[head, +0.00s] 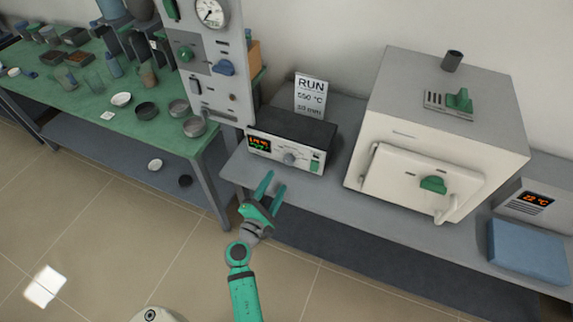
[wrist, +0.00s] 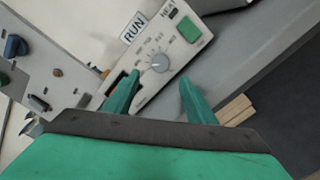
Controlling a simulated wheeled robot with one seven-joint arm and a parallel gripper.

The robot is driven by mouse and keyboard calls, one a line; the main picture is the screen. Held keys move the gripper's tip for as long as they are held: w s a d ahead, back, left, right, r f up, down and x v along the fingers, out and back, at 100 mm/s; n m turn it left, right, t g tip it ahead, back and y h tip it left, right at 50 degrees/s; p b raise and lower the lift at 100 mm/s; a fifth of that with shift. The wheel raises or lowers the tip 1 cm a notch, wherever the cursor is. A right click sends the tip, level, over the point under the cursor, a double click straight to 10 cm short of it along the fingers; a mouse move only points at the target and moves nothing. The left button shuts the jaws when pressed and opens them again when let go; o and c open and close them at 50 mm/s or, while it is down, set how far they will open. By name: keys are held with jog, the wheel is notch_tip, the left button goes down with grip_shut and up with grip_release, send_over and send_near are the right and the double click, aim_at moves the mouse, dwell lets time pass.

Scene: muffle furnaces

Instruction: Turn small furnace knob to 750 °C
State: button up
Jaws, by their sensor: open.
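The grey round knob (head: 289,158) sits on the white front of a dark-topped control box (head: 300,128). In the wrist view the knob (wrist: 160,63) has a printed dial around it, with numbers too small to read surely. My gripper (head: 275,182) is open and empty, in front of and below the box in the head view. In the wrist view its fingers (wrist: 160,78) lie either side of the knob in the picture, apart from it. The box has a red and green display (head: 259,143) and a green switch (head: 314,166). The small furnace (head: 404,180) stands right of it.
A RUN card (head: 310,95), seemingly reading 550 °C, stands behind the box. A grey panel with a gauge (head: 211,12) rises at left, beside a green bench (head: 75,100) with vessels. A blue pad (head: 528,252) lies at right.

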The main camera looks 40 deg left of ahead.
aim_at(287, 163)
jog(key=x, duration=0.9)
jog(key=shift+w+d, duration=0.1)
jog(key=c, duration=1)
